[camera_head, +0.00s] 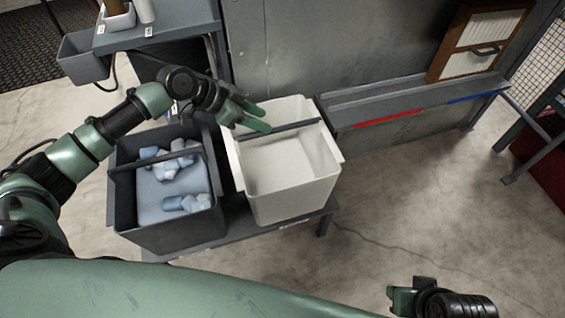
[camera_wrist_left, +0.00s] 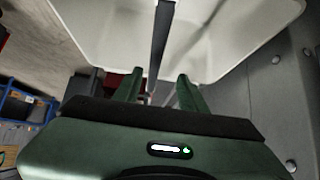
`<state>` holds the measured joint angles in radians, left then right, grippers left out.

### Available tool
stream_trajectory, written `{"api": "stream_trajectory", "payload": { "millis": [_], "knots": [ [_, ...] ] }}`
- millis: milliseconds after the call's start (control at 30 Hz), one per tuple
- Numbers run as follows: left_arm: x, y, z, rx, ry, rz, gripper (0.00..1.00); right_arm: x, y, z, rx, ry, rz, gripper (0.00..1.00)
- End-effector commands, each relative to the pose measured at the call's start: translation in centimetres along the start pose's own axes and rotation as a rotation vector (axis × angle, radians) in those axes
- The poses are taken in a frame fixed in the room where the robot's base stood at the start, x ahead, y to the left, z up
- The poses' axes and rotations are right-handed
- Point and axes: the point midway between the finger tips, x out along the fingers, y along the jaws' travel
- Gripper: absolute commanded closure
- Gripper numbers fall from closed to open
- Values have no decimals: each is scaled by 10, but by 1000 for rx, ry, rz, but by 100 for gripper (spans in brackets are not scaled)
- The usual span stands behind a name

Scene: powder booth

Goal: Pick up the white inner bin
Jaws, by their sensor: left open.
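The white inner bin (camera_head: 290,184) stands on a low dark bench, with a dark handle bar (camera_head: 281,131) across its top. It looks empty. My left gripper (camera_head: 262,117) is open over the bin's back left part, close to the left end of the bar. In the left wrist view the bin (camera_wrist_left: 90,22) fills the top, and the bar (camera_wrist_left: 160,45) runs between the two green fingers of my left gripper (camera_wrist_left: 160,88). I cannot tell whether the fingers touch the bar. My right gripper (camera_head: 405,298) is at the bottom right, far from the bin; its jaws are not clear.
A dark grey bin (camera_head: 165,238) with blue-grey pieces stands directly left of the white bin on the same bench (camera_head: 238,232). A grey wall (camera_head: 300,50) and a ledge with red and blue strips (camera_head: 400,112) are behind. The floor at right is clear.

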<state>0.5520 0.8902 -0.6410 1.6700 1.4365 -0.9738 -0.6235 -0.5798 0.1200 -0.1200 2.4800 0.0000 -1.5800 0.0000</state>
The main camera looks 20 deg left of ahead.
Motion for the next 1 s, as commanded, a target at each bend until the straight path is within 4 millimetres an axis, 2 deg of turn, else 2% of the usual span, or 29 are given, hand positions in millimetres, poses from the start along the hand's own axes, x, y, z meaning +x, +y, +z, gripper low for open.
{"api": "stream_trajectory", "payload": {
  "millis": [100, 267, 533, 800, 833, 967, 1000],
  "knots": [
    [16, 1, 0, 0, 2, 2, 59, 4, 0, 2, 0, -1, 0, 64],
    [29, 2, 0, 1, 1, 2, 59, 7, 0, 2, 0, -1, 0, 64],
    [68, 6, 0, 0, 1, 1, 59, 17, -1, 3, 0, 10, 0, 64],
    [72, 6, 0, 0, -1, 0, 59, 17, -1, 1, -1, 19, -1, 64],
    [72, 6, 0, 0, -1, 0, 64, 17, -1, 1, -1, 19, -1, 64],
    [72, 6, 0, 0, -1, 1, 100, 17, -1, 1, -1, 19, -1, 64],
    [72, 6, 0, 0, -1, 1, 100, 17, -1, 1, -1, 19, -1, 64]
  ]
}}
